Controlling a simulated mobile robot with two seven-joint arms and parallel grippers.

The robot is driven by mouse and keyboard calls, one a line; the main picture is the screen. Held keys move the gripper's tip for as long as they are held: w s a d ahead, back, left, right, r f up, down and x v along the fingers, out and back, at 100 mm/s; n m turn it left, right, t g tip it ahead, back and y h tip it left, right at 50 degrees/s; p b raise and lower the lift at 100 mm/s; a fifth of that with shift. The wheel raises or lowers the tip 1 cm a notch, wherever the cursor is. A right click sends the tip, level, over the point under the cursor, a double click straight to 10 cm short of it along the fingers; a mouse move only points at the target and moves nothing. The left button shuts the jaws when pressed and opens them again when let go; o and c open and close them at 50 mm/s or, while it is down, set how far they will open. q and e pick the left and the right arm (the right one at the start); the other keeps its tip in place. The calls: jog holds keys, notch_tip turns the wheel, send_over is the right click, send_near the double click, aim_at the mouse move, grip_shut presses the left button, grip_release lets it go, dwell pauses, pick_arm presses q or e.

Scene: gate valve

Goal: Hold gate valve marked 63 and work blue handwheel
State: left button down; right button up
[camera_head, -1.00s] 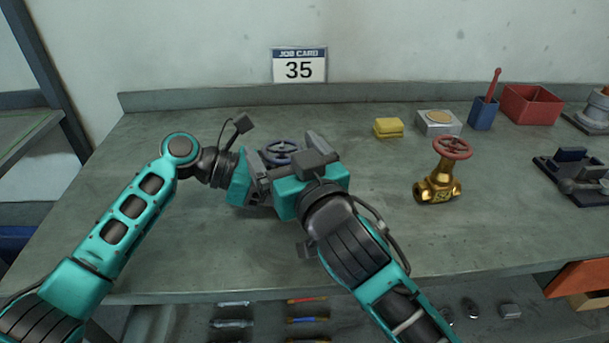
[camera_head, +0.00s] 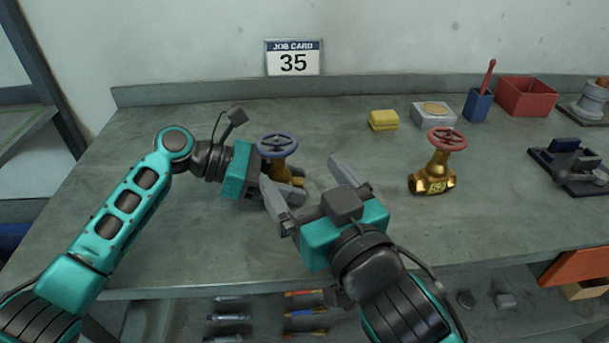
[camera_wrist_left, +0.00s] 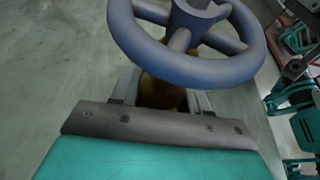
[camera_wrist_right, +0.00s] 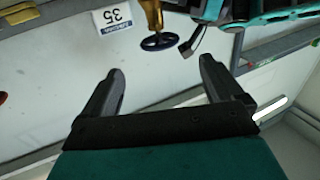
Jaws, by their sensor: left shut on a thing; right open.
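A brass gate valve (camera_head: 281,172) with a blue handwheel (camera_head: 277,144) stands upright at the left of the bench. My left gripper (camera_head: 268,184) is shut on its body from the left; the body is partly hidden. The left wrist view shows the blue handwheel (camera_wrist_left: 205,68) just above the jaws and the brass body (camera_wrist_left: 160,93) between them. My right gripper (camera_head: 302,176) is open and empty, to the right of and nearer than the handwheel, apart from it. In the right wrist view the wheel (camera_wrist_right: 160,41) lies beyond the open fingers (camera_wrist_right: 162,72). No number is readable on this valve.
A second brass valve (camera_head: 433,181) with a red handwheel (camera_head: 447,139) stands to the right; its tag is too small to read surely. A job card (camera_head: 293,58) reads 35. A yellow sponge (camera_head: 384,121), grey block (camera_head: 433,116), blue holder (camera_head: 477,105) and red bin (camera_head: 526,97) stand behind.

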jog(key=shift+f, duration=0.1)
jog(key=n+g+y, duration=0.4)
jog(key=n+y, duration=0.1)
jog(key=y, duration=0.1)
send_near(262, 135)
jog(key=x, duration=0.7)
jog(key=shift+w+a+f, duration=0.1)
jog(key=shift+w+f, duration=0.05)
jog(key=shift+w, duration=0.15)
